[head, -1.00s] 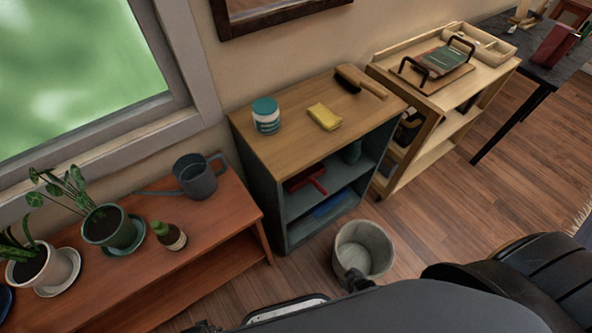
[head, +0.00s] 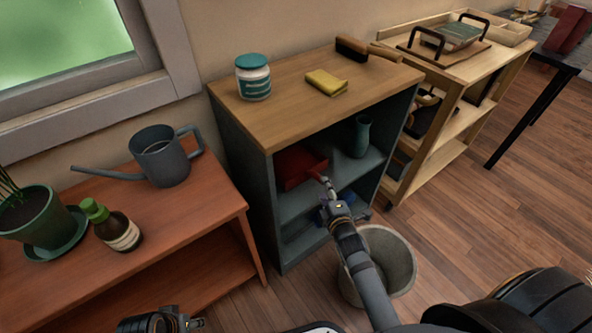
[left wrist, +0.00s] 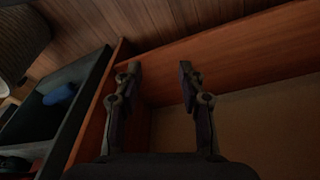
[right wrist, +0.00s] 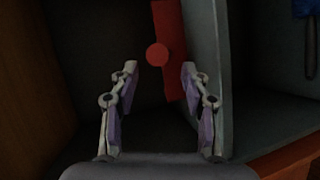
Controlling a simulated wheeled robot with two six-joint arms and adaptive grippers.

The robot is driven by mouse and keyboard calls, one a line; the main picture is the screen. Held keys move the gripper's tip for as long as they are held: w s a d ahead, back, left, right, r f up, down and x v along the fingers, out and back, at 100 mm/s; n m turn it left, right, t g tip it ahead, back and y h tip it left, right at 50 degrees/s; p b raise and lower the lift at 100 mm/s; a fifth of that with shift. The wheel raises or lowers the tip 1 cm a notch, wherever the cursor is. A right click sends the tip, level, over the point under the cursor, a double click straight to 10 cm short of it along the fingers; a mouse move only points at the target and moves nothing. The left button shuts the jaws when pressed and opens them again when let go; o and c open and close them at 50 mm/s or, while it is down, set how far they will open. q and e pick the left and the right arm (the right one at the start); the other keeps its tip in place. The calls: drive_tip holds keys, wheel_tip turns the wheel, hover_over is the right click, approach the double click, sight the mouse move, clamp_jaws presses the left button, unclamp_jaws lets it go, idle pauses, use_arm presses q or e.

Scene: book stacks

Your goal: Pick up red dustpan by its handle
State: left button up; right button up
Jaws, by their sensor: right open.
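The red dustpan (head: 298,165) lies on the upper shelf inside the grey-blue cabinet, its handle pointing out toward the front. In the right wrist view its handle (right wrist: 158,54) shows end-on as a red disc, with the red pan behind it. My right gripper (head: 327,184) is open at the cabinet's front, right by the handle end. In the right wrist view the fingertips (right wrist: 159,69) stand either side of the handle's line; whether the handle end is between them is unclear. My left gripper (left wrist: 160,70) is open and empty, low near the wooden bench.
The cabinet (head: 237,140) has a wooden top with a jar (head: 253,77), yellow cloth (head: 326,83) and brush (head: 352,49). A green vase (head: 361,135) stands right of the dustpan. A bucket (head: 400,265) stands below my right arm. A watering can (head: 163,158) is on the bench.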

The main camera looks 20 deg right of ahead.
drive_tip(key=b+x, duration=0.2)
drive_tip(key=x, duration=0.3)
drive_tip(key=shift+w+d+f, duration=0.1)
drive_tip(key=shift+w+d, duration=0.05)
drive_tip(key=shift+w, duration=0.6)
use_arm(q)
drive_tip(key=f, duration=0.1)
drive_tip(key=f+t, duration=0.1)
drive_tip(key=w+d+f, duration=0.1)
drive_tip(key=shift+d+t+h, duration=0.1)
drive_tip(key=shift+t+h, duration=0.2)
use_arm(e)
drive_tip(key=shift+c, duration=0.3)
clamp_jaws()
